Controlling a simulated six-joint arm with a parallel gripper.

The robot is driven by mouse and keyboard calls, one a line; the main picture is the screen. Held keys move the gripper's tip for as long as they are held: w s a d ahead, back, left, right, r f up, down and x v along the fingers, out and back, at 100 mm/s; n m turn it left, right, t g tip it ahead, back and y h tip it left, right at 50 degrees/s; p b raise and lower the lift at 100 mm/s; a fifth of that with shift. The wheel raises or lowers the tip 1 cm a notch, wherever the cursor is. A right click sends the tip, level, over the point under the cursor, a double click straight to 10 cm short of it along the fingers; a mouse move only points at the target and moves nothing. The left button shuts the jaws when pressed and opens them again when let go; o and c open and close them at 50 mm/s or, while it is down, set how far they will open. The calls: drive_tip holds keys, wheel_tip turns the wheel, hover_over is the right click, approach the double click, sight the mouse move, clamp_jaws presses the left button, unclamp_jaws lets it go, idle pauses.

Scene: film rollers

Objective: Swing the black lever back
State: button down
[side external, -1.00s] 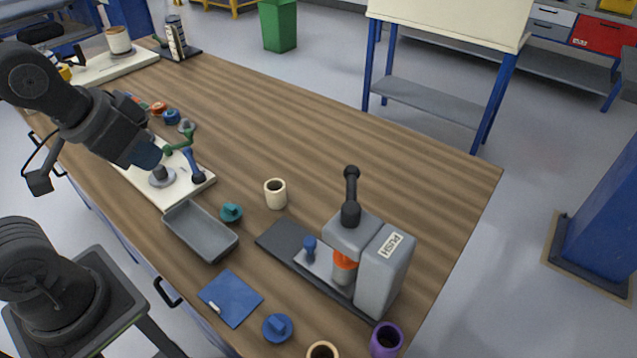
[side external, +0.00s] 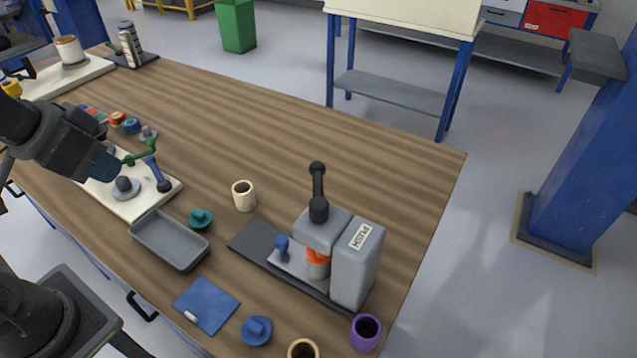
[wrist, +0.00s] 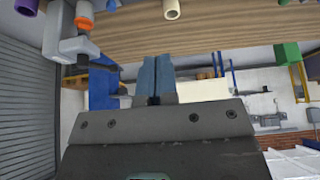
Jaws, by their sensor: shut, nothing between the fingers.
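The black lever (side external: 318,188) stands nearly upright on top of the grey press (side external: 355,265) in the side view, with a round knob at its upper end. The press body marked "PUSH" also shows at the upper left of the wrist view (wrist: 53,32); I cannot make out the lever clearly there. My gripper (side external: 105,168) is at the left of the side view, over the white board with the green and blue jointed piece, far from the lever. Its blue fingers (wrist: 155,78) are together and empty in the wrist view.
Between my gripper and the press are a grey tray (side external: 169,241), a teal knobbed piece (side external: 201,219) and a cream cup (side external: 244,196). A blue pad (side external: 207,306), a blue knobbed disc (side external: 256,331) and a purple cup (side external: 365,333) lie in front. The table behind the press is clear.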

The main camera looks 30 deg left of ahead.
sight(315, 163)
drive_tip(key=c, duration=1.8)
unclamp_jaws()
